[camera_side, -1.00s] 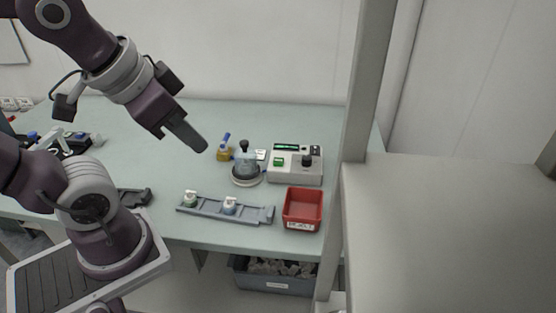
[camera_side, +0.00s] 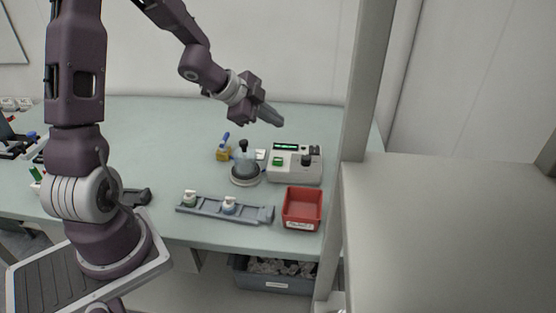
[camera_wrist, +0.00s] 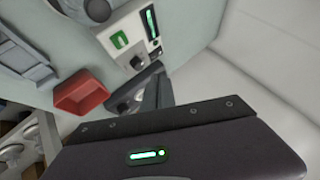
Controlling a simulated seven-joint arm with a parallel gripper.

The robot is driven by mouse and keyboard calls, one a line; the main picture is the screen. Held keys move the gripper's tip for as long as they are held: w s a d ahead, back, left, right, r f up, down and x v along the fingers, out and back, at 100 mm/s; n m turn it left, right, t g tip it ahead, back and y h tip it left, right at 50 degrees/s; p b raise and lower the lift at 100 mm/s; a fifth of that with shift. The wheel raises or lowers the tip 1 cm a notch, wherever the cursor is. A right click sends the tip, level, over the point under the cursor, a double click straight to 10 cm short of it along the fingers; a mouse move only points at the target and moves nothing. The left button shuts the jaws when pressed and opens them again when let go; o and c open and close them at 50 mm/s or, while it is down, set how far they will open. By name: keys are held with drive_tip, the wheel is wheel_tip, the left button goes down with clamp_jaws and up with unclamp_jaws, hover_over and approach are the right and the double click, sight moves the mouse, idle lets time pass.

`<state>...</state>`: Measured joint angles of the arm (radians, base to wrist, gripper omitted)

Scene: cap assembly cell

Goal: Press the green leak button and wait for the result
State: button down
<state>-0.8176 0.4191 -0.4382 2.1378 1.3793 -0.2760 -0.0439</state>
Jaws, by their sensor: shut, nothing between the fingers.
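The leak tester is a pale box (camera_side: 296,174) at the back right of the bench, with a lit green display (camera_side: 285,146), a green button (camera_side: 278,161) on its left side and a dark knob (camera_side: 306,160). The green button (camera_wrist: 119,40) and display (camera_wrist: 151,24) also show in the wrist view. My gripper (camera_side: 279,122) is shut and empty, in the air above and behind the tester, apart from the button. In the wrist view the fingers (camera_wrist: 158,92) point toward the tester's knob side.
A domed chamber with a black handle (camera_side: 245,164) stands left of the tester. A red bin (camera_side: 302,208) is in front. A grey rail (camera_side: 245,213) holds two small white-capped items. A pale post (camera_side: 365,90) rises at the right.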

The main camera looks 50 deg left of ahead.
sight(274, 161)
drive_tip(key=shift+f, duration=4.4)
drive_tip(key=shift+f, duration=0.4)
drive_tip(key=shift+f, duration=0.45)
drive_tip(key=shift+r, duration=0.85)
drive_tip(key=shift+r, duration=2.55)
